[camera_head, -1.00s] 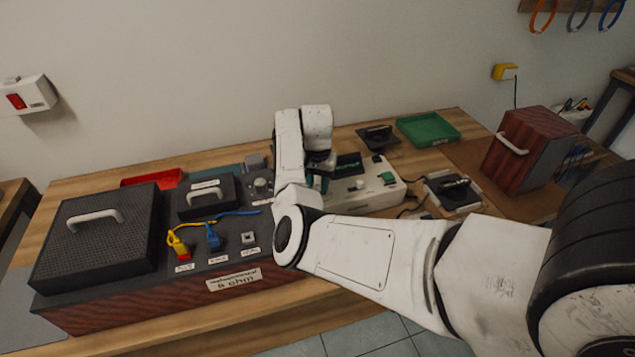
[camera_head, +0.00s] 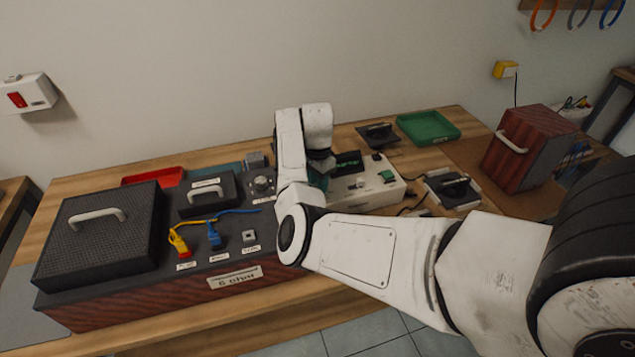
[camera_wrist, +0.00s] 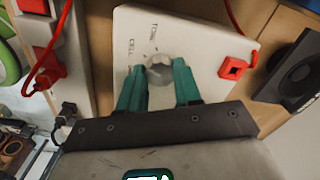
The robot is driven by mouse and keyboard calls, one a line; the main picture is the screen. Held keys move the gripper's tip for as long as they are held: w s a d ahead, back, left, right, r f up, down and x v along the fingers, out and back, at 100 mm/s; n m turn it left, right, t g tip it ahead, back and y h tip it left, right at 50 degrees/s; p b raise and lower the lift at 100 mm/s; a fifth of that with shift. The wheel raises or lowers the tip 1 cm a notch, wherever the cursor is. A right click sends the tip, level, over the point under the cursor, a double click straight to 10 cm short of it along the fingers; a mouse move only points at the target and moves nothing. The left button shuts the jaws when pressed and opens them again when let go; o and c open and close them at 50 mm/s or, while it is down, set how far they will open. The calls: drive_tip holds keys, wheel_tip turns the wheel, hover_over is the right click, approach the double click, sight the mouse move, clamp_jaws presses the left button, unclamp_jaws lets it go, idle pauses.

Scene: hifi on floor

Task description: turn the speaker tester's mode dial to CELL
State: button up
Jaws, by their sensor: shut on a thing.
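In the wrist view a pale tester panel (camera_wrist: 200,50) carries a round grey mode dial (camera_wrist: 160,70). The printed words TONE and CELL stand beside the dial, on its upper and upper-left side. My gripper (camera_wrist: 160,84) has its two teal fingers on either side of the dial and is shut on it. I cannot tell for sure which label the dial points to. In the head view the white tester box (camera_head: 368,195) lies just right of my wrist, which hides the dial and most of the fingers.
A dark speaker (camera_wrist: 297,72) lies farther right. In the head view a large load box (camera_head: 150,285) stands left, a green tray (camera_head: 428,138) behind, and a wooden cabinet (camera_head: 528,150) right.

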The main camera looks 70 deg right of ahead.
drive_tip(key=shift+r, duration=0.1)
drive_tip(key=o, duration=1)
drive_tip(key=shift+o, duration=0.2)
wheel_tip(320, 180, up, 11)
drive_tip(key=b, duration=0.1)
drive_tip(key=shift+f, duration=0.2)
idle(0.3)
